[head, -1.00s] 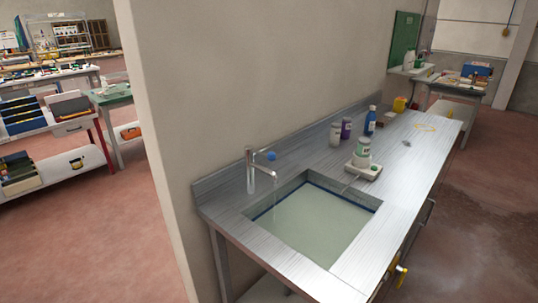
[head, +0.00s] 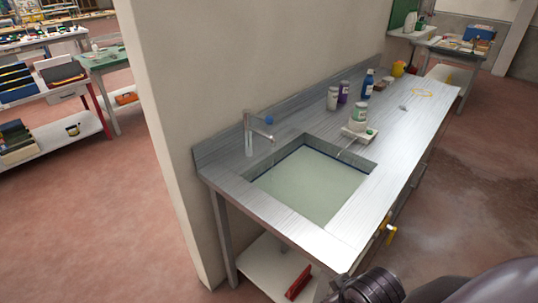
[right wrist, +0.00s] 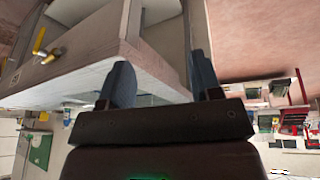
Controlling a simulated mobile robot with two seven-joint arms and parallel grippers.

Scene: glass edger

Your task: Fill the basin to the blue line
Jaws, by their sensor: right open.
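The basin (head: 262,171) is sunk in a steel counter and holds pale greenish water (head: 310,188). A dark blue line (head: 325,155) runs along its inner wall. The water surface lies close to this line; I cannot tell the exact gap. No stream shows clearly under the spout. My right gripper (right wrist: 160,82) is open and empty in the right wrist view, near the counter's underside and front edge. My left gripper is not in view.
A small scale-like device with a jar (head: 357,122) sits right of the basin. Bottles (head: 367,84) stand behind it. A yellow lever (head: 388,228) sticks out from the counter front. A red object (head: 298,283) lies on the lower shelf (head: 258,262). A wall stands behind the counter.

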